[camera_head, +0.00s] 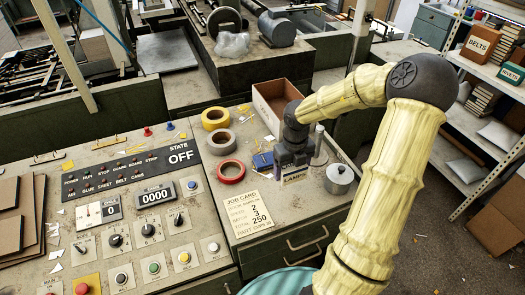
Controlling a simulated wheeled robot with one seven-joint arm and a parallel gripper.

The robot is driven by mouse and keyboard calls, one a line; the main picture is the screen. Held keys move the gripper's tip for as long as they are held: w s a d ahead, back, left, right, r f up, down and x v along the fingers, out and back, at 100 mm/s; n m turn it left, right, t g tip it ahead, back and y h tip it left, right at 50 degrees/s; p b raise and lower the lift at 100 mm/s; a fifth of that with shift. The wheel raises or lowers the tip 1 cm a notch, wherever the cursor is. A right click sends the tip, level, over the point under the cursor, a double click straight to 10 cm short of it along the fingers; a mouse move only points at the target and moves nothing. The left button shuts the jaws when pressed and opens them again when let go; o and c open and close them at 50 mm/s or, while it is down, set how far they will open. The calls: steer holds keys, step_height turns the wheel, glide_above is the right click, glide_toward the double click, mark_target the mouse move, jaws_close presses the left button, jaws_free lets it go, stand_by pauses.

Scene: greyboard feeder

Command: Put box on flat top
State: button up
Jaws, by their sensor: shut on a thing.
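A small dark box (294,179) with a pale label reading LAMPS is at the end of my arm, over the bench to the right of the job card. My gripper (292,158) is shut on it from above and hides much of its upper part. I cannot tell whether the box touches the bench below. The flat bench top (245,145) carries tape rolls, cards and an open brown tray. Which surface the task calls the flat top is not marked.
Tape rolls (231,171), a job card (249,213) and a metal lidded pot (339,178) stand near the box. An open brown tray (268,112) lies behind. The control panel (130,215) is at left. Shelves at right hold a BELTS box (480,42) and a RIVETS box (511,72).

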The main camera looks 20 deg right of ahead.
glide_above(289, 196)
steer(key=shift+f, duration=3.1)
steer(key=shift+f+b, duration=0.4)
steer(key=shift+f, duration=1.5)
steer(key=shift+f, duration=0.15)
steer(key=o, duration=1)
steer(key=shift+o, duration=0.2)
